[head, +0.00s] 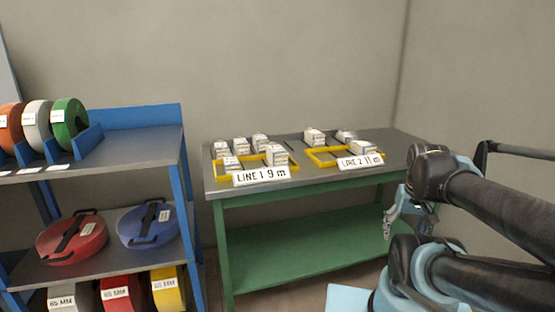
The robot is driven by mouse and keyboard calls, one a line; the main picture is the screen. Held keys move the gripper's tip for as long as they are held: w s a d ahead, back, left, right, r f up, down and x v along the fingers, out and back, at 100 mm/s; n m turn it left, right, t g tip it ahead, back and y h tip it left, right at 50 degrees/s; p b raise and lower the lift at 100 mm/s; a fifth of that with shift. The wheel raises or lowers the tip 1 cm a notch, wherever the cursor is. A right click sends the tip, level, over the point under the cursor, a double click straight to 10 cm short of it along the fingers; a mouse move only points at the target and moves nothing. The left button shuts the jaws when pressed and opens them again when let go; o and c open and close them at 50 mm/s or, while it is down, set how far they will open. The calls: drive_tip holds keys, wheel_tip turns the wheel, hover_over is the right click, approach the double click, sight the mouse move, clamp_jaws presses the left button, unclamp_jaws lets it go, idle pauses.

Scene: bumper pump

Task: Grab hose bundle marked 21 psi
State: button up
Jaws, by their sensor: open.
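Rolled hose bundles sit on a blue rack at the left. An orange bundle (11,127), a grey one (36,126) and a green one (70,124) stand upright on the top shelf. A red bundle (85,231) and a blue bundle (148,220) lie on the middle shelf, each with a black handle. On the bottom shelf are a grey bundle (62,301), a red one (122,290) and a yellow one (168,289) with "65 MM" tags. No 21 psi marking is readable. My gripper (389,228) is open and empty, right of the rack, before the green table.
The green table (300,250) has a grey top holding several small white boxes (277,155) and two yellow frames. Signs read "LINE 1 9 m" (260,176) and "LINE 2 11 m" (360,160). The table's lower shelf looks empty. Blue rack posts (190,205) edge the shelves.

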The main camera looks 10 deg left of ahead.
drive_tip(key=w+a+r+n+t, duration=0.1)
drive_tip(key=w+a+r+n, duration=0.1)
drive_tip(key=w+a+r, duration=0.6)
drive_tip(key=w+a+r+n+t+y, duration=0.1)
drive_tip(key=w+a+r, duration=0.55)
drive_tip(key=a, duration=0.25)
drive_tip(key=w+a+r+n+y, duration=0.1)
drive_tip(key=w+a+r, duration=0.55)
drive_tip(key=a, duration=0.35)
drive_tip(key=w+a+r+n+y, duration=0.1)
drive_tip(key=a+r, duration=0.1)
drive_tip(key=a, duration=0.5)
drive_tip(key=w+a+r+n, duration=0.1)
drive_tip(key=w+a+r, duration=0.1)
drive_tip(key=a, duration=0.6)
hover_over(277, 148)
drive_tip(key=s+d, duration=0.1)
drive_tip(key=s, duration=0.2)
drive_tip(key=shift+t, duration=0.4)
wheel_tip(277, 148, down, 10)
drive_tip(key=shift+d+r, duration=0.1)
drive_tip(key=shift+r, duration=0.05)
drive_tip(key=shift+x, duration=2.95)
drive_tip(key=shift+w+d+f, duration=0.15)
drive_tip(key=shift+f, duration=0.15)
drive_tip(key=shift+f, duration=0.25)
